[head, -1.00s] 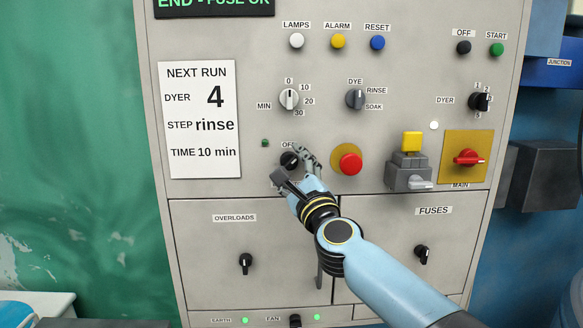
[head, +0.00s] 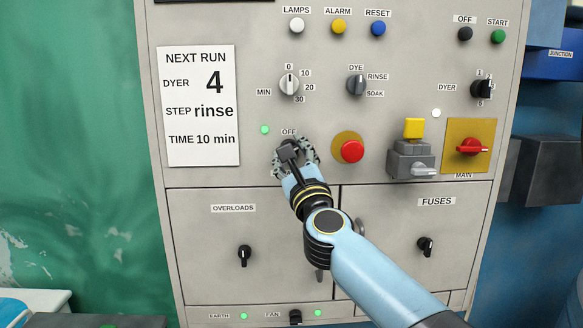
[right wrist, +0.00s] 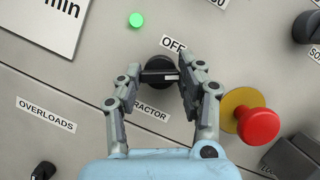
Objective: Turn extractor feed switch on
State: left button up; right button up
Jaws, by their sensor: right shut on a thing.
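The extractor feed switch (right wrist: 160,70) is a black rotary knob on the grey panel, under an "OFF" label. My right gripper (right wrist: 158,88) is shut on this knob, with a finger on each side of it in the right wrist view. In the head view the right gripper (head: 294,153) covers most of the knob. The small lamp up and left of the knob (head: 265,129) glows green; it also shows in the right wrist view (right wrist: 136,20). The word "RACTOR" shows partly below the knob. My left gripper is not in view.
A red mushroom button (head: 352,151) on a yellow disc sits close to the right of my gripper. Further right are a grey box with a yellow block (head: 413,129) and the red main switch (head: 471,147). A white run card (head: 200,105) is at the left.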

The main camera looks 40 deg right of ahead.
jog(key=shift+a+f+m+g+h+b, duration=0.1)
jog(key=shift+m+g+h+b, duration=0.15)
jog(key=shift+m+h+b, duration=0.9)
jog(key=shift+d+r+m+g+h+b, duration=0.1)
jog(key=shift+m+g+h+b, duration=0.2)
jog(key=shift+m+b, duration=0.9)
jog(key=shift+a+f+m+g+h+b, duration=0.1)
jog(key=shift+m+g+h+b, duration=0.35)
jog(key=shift+m, duration=1.4)
jog(key=o, duration=1.2)
jog(key=shift+t+h, duration=0.3)
jog(key=shift+c, duration=0.2)
jog(key=v, duration=0.7)
jog(key=shift+s, duration=0.15)
jog(key=shift+a, duration=0.1)
